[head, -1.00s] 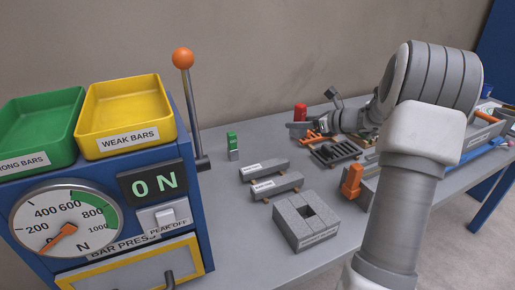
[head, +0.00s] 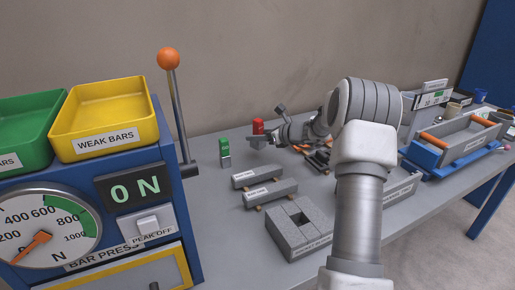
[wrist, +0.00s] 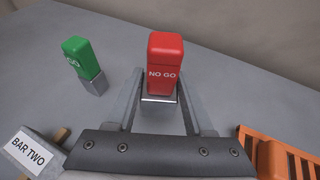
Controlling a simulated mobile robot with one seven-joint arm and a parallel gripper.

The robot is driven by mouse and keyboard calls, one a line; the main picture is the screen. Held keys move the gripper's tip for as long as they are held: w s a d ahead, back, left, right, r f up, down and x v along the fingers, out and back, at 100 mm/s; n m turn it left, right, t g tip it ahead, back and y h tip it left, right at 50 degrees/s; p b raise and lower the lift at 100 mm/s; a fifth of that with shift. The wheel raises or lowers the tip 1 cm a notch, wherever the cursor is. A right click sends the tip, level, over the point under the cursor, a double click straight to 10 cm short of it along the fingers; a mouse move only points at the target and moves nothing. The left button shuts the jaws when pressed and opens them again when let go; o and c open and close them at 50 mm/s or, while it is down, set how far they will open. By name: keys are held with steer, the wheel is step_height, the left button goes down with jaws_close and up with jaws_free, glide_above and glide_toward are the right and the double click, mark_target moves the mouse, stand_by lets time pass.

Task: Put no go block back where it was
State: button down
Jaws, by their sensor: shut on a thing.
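The no go block (wrist: 165,62) is red with white NO GO lettering and a grey metal lower part. My gripper (wrist: 162,100) is shut on its lower part, with one finger on each side. In the head view the red block (head: 258,126) stands upright in my gripper (head: 259,141), behind the bars and to the right of the green block (head: 224,148). The green block also shows in the wrist view (wrist: 80,58), standing a short gap left of the red one. I cannot tell whether the red block touches the table.
Two labelled grey bars (head: 258,177) lie in front, with a grey block mould (head: 299,228) nearer. An orange rack (wrist: 275,152) is at lower right in the wrist view. The bar press (head: 120,215) stands at left. The table between the green block and the wall is clear.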

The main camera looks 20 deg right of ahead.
mark_target(263, 144)
steer(key=shift+w+f+b, duration=0.1)
steer(key=shift+f+b, duration=0.5)
steer(key=shift+f, duration=1.35)
steer(key=shift+f, duration=0.1)
steer(key=shift+f, duration=0.2)
steer(key=shift+c, duration=1.4)
jaws_free()
steer(key=shift+r, duration=0.2)
steer(key=shift+r, duration=0.2)
steer(key=p+v, duration=0.1)
steer(key=v, duration=1.1)
steer(key=shift+f+p, duration=0.2)
steer(key=shift+p, duration=0.15)
